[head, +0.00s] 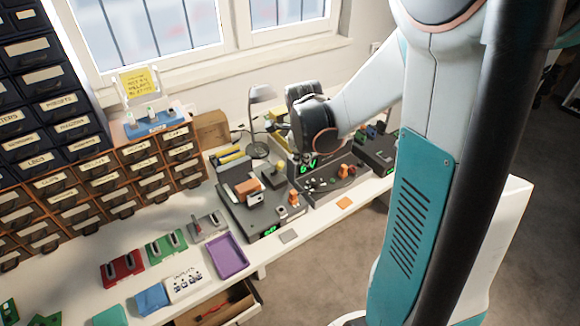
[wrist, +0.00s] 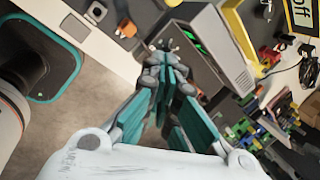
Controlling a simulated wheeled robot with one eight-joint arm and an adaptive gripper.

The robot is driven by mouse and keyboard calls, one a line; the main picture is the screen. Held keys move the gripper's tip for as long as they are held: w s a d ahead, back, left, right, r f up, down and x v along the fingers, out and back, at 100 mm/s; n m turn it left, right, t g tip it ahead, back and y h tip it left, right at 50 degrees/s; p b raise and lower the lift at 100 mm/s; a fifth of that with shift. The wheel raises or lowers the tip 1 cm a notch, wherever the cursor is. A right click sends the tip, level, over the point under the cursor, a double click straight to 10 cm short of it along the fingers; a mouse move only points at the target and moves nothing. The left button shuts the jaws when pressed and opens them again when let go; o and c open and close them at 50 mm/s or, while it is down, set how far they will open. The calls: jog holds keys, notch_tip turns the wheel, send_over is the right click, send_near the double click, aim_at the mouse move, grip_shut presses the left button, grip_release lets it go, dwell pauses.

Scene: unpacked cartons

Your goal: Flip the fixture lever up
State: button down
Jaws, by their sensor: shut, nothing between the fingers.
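My gripper (head: 298,155) is over the back of the bench, above the right-hand dark station (head: 322,190) with a green display. Part of it is hidden by my own wrist in the head view. In the wrist view my gripper (wrist: 166,62) has its teal fingers together and empty, its tips beside a grey box (wrist: 212,38) with a green display. I cannot tell if the tips touch anything. Small orange parts stand on the right station. A left-hand dark station (head: 262,222) also bears orange parts. I cannot single out the fixture lever or its position with certainty.
A purple tray (head: 227,256), a red holder (head: 122,268) and a green holder (head: 166,247) lie on the white bench at the left front. A desk lamp (head: 258,148) stands behind the stations. Drawer cabinets fill the left. A drawer (head: 215,309) is open below.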

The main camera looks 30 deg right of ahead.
jog(key=b+x, duration=0.4)
jog(key=x, duration=0.6)
jog(key=shift+w+a+r+b, duration=0.25)
jog(key=shift+w+a+r, duration=0.2)
jog(key=shift+w+a, duration=0.2)
jog(key=shift+w+a+r+b, duration=0.2)
jog(key=shift+w+a+r, duration=0.2)
jog(key=shift+w+a, duration=0.3)
jog(key=shift+w+d+r, duration=0.1)
jog(key=shift+w, duration=0.05)
jog(key=w+r+g+p, duration=0.2)
jog(key=w+g+p, duration=0.1)
jog(key=w, duration=0.4)
jog(key=shift+w+r, duration=0.3)
jog(key=shift+r, duration=0.25)
jog(key=shift+r+p, duration=0.5)
jog(key=shift+r, duration=0.15)
